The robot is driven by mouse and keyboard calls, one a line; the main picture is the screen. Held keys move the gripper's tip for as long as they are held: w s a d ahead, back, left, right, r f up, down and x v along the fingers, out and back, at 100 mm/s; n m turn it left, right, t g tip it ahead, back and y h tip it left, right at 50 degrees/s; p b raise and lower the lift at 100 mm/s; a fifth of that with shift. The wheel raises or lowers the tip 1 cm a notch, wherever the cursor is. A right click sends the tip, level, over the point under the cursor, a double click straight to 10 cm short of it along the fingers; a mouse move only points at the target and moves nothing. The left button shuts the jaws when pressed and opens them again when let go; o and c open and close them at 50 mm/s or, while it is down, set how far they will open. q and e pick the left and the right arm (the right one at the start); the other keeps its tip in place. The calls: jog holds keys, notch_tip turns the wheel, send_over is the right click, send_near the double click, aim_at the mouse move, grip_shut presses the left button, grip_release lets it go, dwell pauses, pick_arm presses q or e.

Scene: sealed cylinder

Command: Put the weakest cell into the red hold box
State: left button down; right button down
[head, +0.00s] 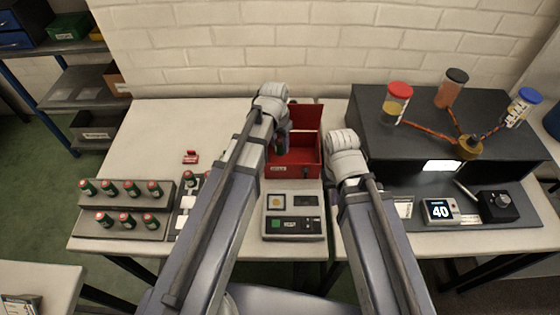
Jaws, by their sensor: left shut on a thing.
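The red hold box (294,171) stands open on the table with its lid raised at the back. My left gripper (283,139) is over the box's left part, shut on a dark green cell (279,148). The cell's lower part is at the box; I cannot tell whether it touches the floor inside. Several green cells with red tops (126,219) stand in a stepped grey rack (85,228) at the left. Another cell (189,179) stands by my left arm, partly hidden. My right arm ends just right of the box; its fingers are hidden.
A grey tester (293,226) sits in front of the box. At the right are a dark bench unit (430,110) with jars, a display reading 40 (439,211) and a black knob box (497,206). The back left table is clear.

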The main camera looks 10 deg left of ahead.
aim_at(280, 153)
pick_arm(q)
jog(key=shift+f, duration=0.15)
notch_tip(280, 153, down, 5)
jog(key=b, duration=0.4)
jog(key=shift+b, duration=0.3)
jog(key=shift+r, duration=0.25)
jog(key=shift+f, duration=0.1)
jog(key=shift+c, duration=2.3)
grip_release()
jog(key=r+p, duration=0.4)
jog(key=s+r+p, duration=0.1)
jog(key=r+p, duration=0.7)
jog(key=shift+s+a+r, duration=0.15)
jog(key=shift+s+a, duration=0.05)
jog(key=shift+a, duration=0.1)
jog(key=s+d+y, duration=0.1)
jog(key=s+d, duration=0.3)
jog(key=s, duration=0.3)
jog(key=s+d+g+y, duration=0.1)
jog(key=s+d, duration=0.2)
jog(key=s, duration=0.4)
jog(key=shift+s+d+n+g, duration=0.3)
jog(key=shift+s+d, duration=0.1)
